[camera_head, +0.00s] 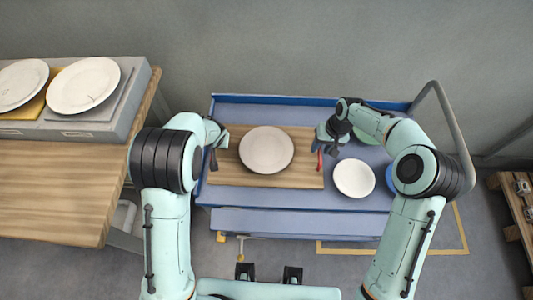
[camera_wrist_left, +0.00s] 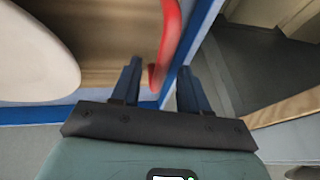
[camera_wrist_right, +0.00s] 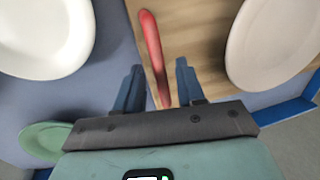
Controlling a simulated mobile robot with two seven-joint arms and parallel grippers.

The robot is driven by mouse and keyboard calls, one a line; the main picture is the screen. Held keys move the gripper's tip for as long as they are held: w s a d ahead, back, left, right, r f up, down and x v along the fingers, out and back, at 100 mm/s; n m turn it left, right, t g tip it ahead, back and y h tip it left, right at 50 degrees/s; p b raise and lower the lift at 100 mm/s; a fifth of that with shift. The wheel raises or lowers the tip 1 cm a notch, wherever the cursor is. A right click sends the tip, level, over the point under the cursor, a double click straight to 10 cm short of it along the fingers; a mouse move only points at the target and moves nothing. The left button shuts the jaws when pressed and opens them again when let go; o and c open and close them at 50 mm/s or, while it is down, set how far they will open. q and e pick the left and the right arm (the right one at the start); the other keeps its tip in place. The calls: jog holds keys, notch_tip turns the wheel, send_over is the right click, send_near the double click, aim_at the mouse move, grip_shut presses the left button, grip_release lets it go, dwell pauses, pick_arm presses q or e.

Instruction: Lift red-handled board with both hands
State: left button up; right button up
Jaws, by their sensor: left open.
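The wooden board (camera_head: 307,178) lies flat on the blue cart with a white plate (camera_head: 267,150) on it. Its right red handle (camera_head: 320,158) shows in the head view and in the right wrist view (camera_wrist_right: 152,45). My right gripper (camera_head: 325,147) is at that end, with its fingers apart on either side of the handle (camera_wrist_right: 159,78). The left red handle (camera_wrist_left: 171,40) shows in the left wrist view, between the spread fingers of my left gripper (camera_wrist_left: 160,78). In the head view my left gripper (camera_head: 213,160) is at the board's left edge and hides that handle.
Right of the board, the blue cart (camera_head: 260,220) holds a white plate (camera_head: 354,178), a green plate (camera_head: 368,134) and a partly hidden blue item (camera_head: 391,180). A grey rail (camera_head: 455,130) rises at its right. A wooden table (camera_head: 60,195) with a plate rack stands left.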

pick_arm(q)
jog(key=shift+x, duration=1)
pick_arm(e)
jog(key=shift+a+f, duration=0.2)
jog(key=shift+f, duration=0.8)
pick_arm(q)
jog(key=c, duration=0.7)
pick_arm(e)
grip_shut()
pick_arm(q)
grip_shut()
jog(key=shift+w, duration=0.1)
pick_arm(e)
jog(key=shift+r, duration=0.1)
